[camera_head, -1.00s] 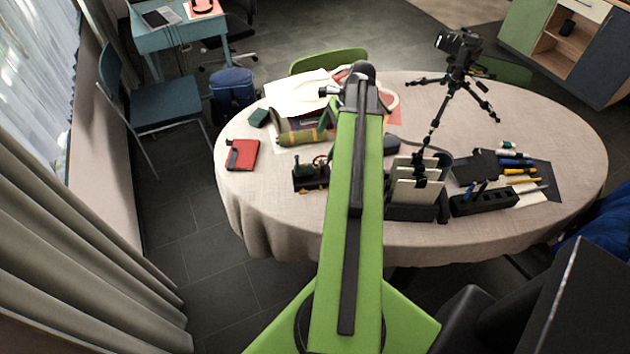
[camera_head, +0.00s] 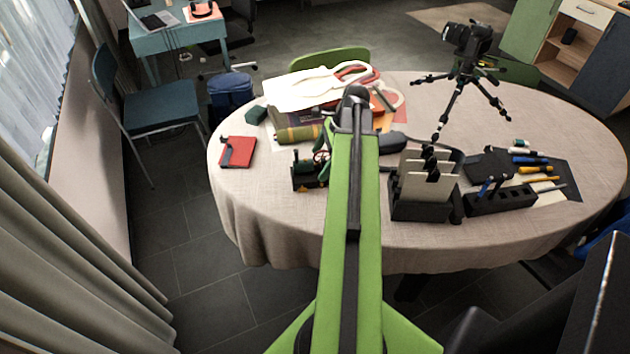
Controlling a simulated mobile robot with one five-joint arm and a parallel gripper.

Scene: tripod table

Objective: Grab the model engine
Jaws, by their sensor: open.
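The model engine (camera_head: 304,173) is a small dark locomotive with green and red parts, upright near the front left of the table. My arm hides its right end. My arm reaches out over the table from below, just right of the engine. Its wrist is a dark joint past the engine in the picture. A green part of my gripper (camera_head: 327,131) shows left of the wrist, above the engine in the picture. The fingertips are mostly hidden behind my arm. I see nothing held, and the gap to the engine cannot be told.
The oval table (camera_head: 285,222) has a cloth. A red notebook (camera_head: 238,151) lies left of the engine, an olive cylinder (camera_head: 296,134) behind it. Right of my arm stand a black file holder (camera_head: 420,209) and a camera tripod (camera_head: 464,78). Cloth is clear in front of the engine.

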